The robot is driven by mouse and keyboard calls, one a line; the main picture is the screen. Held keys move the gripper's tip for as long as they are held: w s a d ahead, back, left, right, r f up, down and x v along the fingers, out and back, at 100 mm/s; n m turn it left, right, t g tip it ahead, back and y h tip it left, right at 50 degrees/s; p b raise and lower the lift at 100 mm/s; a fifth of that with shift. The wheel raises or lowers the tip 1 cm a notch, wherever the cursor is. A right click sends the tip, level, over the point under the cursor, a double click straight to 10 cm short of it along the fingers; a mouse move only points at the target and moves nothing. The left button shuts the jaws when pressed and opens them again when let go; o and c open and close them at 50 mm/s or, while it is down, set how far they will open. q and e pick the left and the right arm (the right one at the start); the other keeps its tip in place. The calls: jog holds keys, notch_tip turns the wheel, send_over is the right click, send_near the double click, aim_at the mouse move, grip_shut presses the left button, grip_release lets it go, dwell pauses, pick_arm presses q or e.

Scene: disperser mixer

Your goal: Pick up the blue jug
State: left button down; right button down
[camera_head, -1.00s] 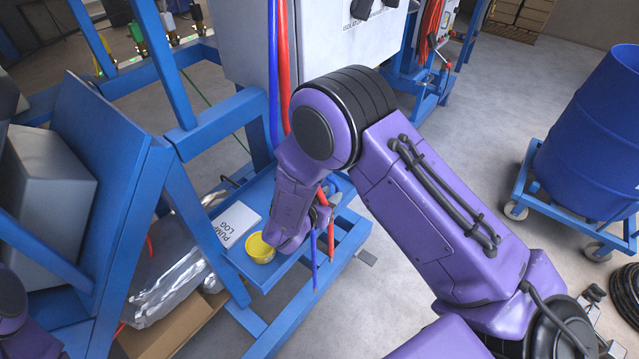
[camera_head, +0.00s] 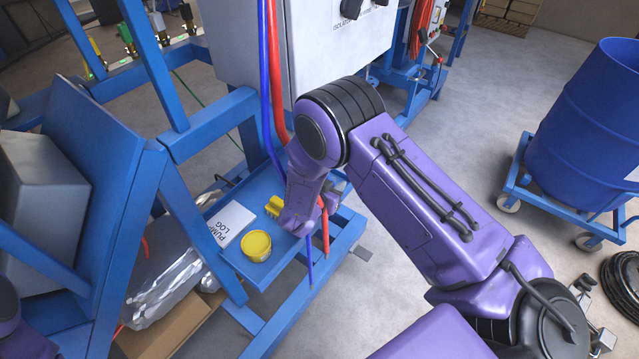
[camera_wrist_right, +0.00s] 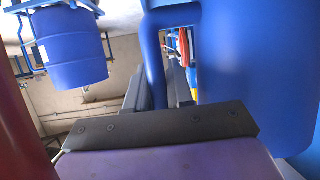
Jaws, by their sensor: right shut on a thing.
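The blue jug (camera_wrist_right: 245,55) fills the right of the right wrist view, close to the camera. Its thick blue handle (camera_wrist_right: 153,60) stands beside the body. My right gripper (camera_wrist_right: 165,88) is shut on the handle; its dark fingers show around the handle's lower part. In the head view my right gripper is mostly hidden behind its own purple wrist, over the far end of the blue shelf (camera_head: 215,208). I cannot make out the jug there. Only a bit of my left arm shows at the left edge; its gripper is out of view.
A blue drum (camera_head: 590,130) on a wheeled frame stands right. The floor between is clear.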

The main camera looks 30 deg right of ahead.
jog(key=shift+r, duration=0.1)
jog(key=shift+r, duration=0.45)
jog(key=s+a+r, duration=0.8)
jog(key=s+r, duration=0.3)
jog(key=r, duration=0.1)
jog(key=shift+s+a, duration=0.15)
jog(key=shift+s, duration=0.05)
dwell(1.5)
